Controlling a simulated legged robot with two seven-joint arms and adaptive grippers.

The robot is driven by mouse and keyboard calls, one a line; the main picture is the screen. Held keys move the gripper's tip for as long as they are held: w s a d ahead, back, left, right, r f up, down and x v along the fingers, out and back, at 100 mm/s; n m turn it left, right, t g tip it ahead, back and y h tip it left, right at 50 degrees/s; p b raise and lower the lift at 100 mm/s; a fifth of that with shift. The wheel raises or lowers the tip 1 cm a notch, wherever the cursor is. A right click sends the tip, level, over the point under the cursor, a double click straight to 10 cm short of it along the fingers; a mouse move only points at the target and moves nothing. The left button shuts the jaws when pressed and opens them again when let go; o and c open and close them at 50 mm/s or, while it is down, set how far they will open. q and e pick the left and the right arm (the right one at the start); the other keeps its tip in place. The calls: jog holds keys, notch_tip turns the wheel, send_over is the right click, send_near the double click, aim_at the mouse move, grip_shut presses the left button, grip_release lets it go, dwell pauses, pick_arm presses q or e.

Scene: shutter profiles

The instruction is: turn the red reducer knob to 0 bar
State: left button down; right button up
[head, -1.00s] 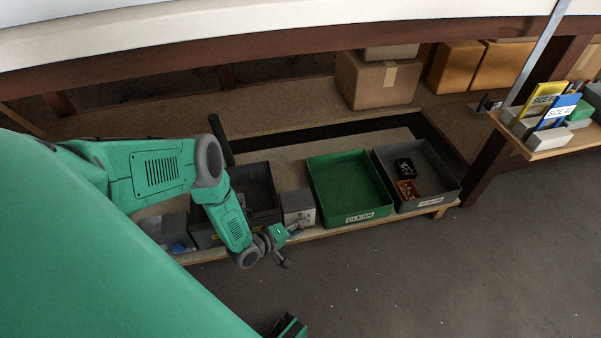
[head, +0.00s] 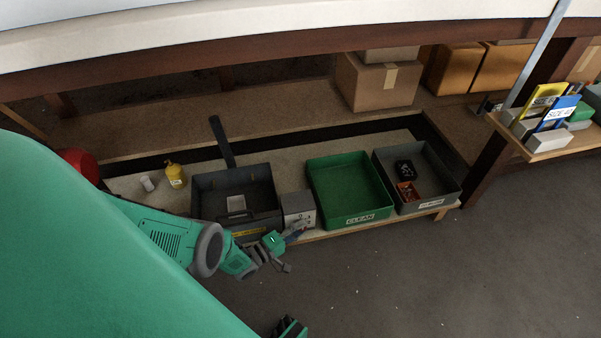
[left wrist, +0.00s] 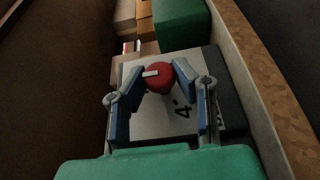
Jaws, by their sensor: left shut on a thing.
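The red reducer knob (left wrist: 160,78) shows in the left wrist view on a light grey panel (left wrist: 172,125) with a dark "4" beside it. The knob has a white mark on its left side. The fingers of my left gripper (left wrist: 160,84) are on both sides of the knob, shut on it. In the head view my left gripper (head: 284,246) is at the front of a small grey box (head: 298,208); the knob is hidden there. The 0 mark cannot be made out. A green and dark part, apparently my right gripper (head: 290,328), shows at the bottom edge, its fingers unclear.
The grey box stands on a low shelf between an open dark toolbox (head: 235,203) and a green tray (head: 349,215) labelled CLEAN. A grey tray (head: 435,196) is farther right. A yellow bottle (head: 176,177) stands at the left. The floor in front is clear.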

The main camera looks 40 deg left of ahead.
pick_arm(q)
jog(key=shift+s+a+f, duration=0.25)
jog(key=shift+s, duration=0.1)
jog(key=c, duration=1.3)
grip_release()
jog(key=shift+w+d, duration=0.1)
jog(key=shift+d, duration=0.05)
jog(key=v, duration=1.2)
